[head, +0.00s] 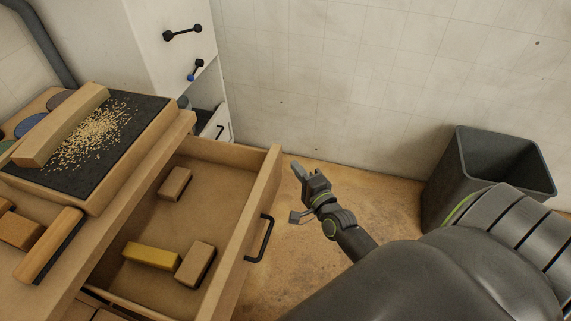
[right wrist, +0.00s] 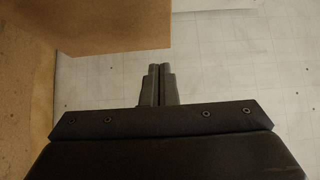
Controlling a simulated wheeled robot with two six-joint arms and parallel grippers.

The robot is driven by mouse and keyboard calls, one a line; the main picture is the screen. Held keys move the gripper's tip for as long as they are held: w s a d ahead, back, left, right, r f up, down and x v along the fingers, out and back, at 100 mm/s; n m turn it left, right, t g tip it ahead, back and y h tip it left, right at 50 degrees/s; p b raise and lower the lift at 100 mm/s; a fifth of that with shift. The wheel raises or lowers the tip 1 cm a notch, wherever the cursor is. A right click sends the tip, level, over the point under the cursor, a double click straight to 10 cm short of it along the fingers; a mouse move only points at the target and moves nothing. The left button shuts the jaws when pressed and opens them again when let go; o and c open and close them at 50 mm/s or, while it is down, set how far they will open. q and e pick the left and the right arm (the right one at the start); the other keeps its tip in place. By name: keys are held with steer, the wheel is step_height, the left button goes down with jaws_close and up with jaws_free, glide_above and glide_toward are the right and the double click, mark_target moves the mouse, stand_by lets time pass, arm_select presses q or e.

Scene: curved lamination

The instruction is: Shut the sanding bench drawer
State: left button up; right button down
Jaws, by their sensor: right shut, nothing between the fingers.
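The sanding bench drawer (head: 168,215) is pulled open in the head view. Its front panel (head: 250,205) has a black bar handle (head: 261,239). Wooden blocks (head: 196,263) and a yellow block (head: 151,256) lie inside. My right gripper (head: 297,168) is shut and empty, just right of the far end of the front panel, on the outer side. In the right wrist view its fingers (right wrist: 158,76) are together, and a brown board-like surface (right wrist: 115,28) shows beyond them at upper left; I cannot tell whether they touch. My left gripper is not in view.
The bench top (head: 110,235) carries a black sanding pad (head: 120,150) with shavings and several blocks. A grey bin (head: 490,180) stands at right by the wall. A white cabinet (head: 170,60) stands behind. Floor (head: 285,285) is clear beside the drawer front.

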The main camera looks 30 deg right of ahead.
steer(key=shift+w+a, duration=1.15)
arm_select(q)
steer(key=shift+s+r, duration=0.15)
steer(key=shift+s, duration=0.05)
arm_select(e)
steer(key=shift+w+a, duration=0.1)
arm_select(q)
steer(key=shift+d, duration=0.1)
